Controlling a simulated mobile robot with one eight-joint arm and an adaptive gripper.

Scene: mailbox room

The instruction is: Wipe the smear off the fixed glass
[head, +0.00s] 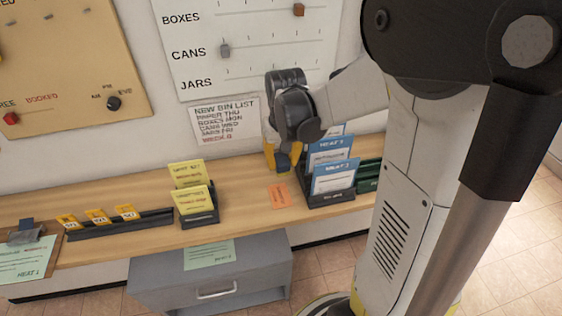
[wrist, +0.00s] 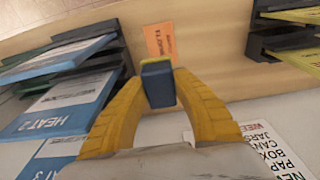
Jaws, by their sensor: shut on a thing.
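My gripper (head: 282,157) is low over the wooden shelf, close to the wall, between the yellow card holder and the blue card holder. The block also shows between the fingertips in the head view (head: 283,164). I cannot tell whether the block touches the shelf. I cannot make out any fixed glass or smear in either view.
An orange card (head: 279,196) lies on the shelf (head: 245,199) in front of my gripper. Blue HEAT cards (head: 334,178) stand close on the right, yellow cards (head: 193,199) on the left. A grey drawer unit (head: 160,288) is below. A BOXES/CANS/JARS board (head: 255,70) hangs above.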

